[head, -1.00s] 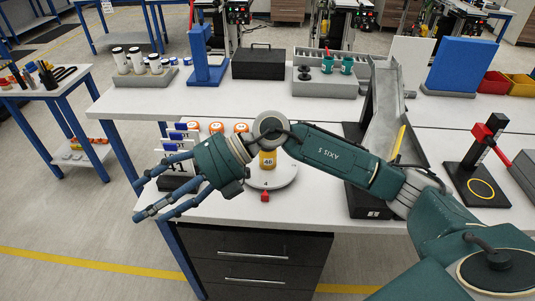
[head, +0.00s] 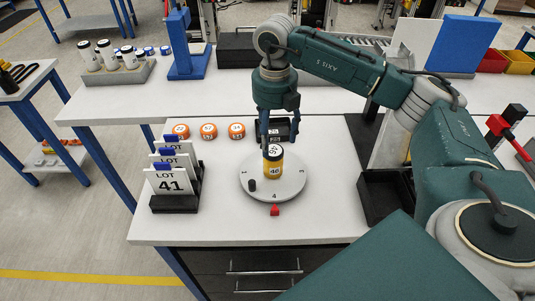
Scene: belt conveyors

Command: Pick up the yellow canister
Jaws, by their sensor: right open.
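The yellow canister (head: 273,168) has a dark lid with a white mark on top and a label reading 40 on its side. It stands upright on a round white turntable (head: 293,189). My right gripper (head: 273,137) points down just behind and above the canister, its fingers apart and nothing held between them. I cannot tell from this view whether a finger touches the canister. My left gripper is not in view.
A small dark knob (head: 252,186) is on the turntable, and a red marker (head: 275,210) is at its front edge. LOT 41 cards (head: 171,182) stand at left. Orange-and-white round pieces (head: 209,131) lie behind. A black tray (head: 386,194) is at right.

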